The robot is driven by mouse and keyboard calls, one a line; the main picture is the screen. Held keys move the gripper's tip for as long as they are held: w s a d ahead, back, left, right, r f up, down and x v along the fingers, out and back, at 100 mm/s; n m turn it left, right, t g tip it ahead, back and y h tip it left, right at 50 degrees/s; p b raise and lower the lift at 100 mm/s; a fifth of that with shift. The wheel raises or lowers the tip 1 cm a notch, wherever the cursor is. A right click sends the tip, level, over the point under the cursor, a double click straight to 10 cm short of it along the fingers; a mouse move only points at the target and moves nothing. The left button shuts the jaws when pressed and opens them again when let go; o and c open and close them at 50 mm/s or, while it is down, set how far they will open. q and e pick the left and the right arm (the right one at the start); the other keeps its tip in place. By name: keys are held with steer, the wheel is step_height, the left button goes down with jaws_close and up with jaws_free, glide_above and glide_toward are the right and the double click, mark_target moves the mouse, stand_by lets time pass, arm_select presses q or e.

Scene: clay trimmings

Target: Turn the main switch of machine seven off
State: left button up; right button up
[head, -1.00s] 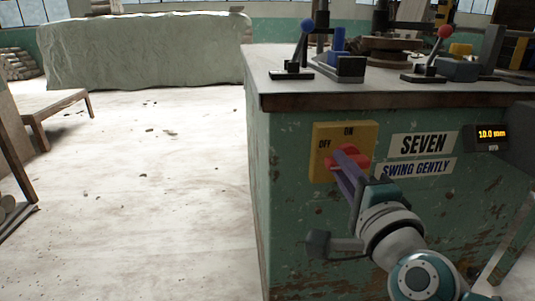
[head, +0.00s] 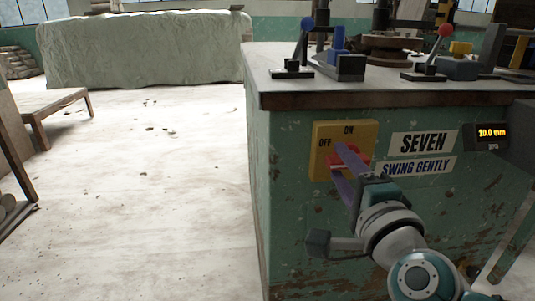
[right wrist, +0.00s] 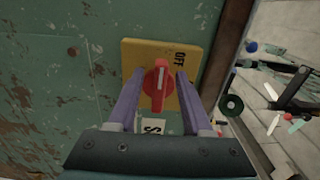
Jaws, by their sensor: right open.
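A yellow switch plate (head: 368,133) marked ON at the top and OFF at the left sits on the green machine's front. Its red knob (head: 358,160) lies lengthwise sideways. In the right wrist view the knob (right wrist: 157,98) has a white line along it, nearer its OFF-side end, and the OFF lettering shows on the plate (right wrist: 186,92). My right gripper (right wrist: 154,88) is open, its purple fingers on either side of the knob with gaps visible. In the head view the right gripper (head: 340,164) has one finger above and one below. My left gripper is out of view.
Signs reading SEVEN (head: 422,143) and SWING GENTLY (head: 416,168) are right of the plate. A small display (head: 490,136) reads 10.0 mm. Levers with a blue ball (head: 307,24) and a red ball (head: 446,30) stand on the machine top. Floor at left is open.

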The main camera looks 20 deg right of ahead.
steer(key=p+v, duration=0.2)
steer(key=v, duration=0.8)
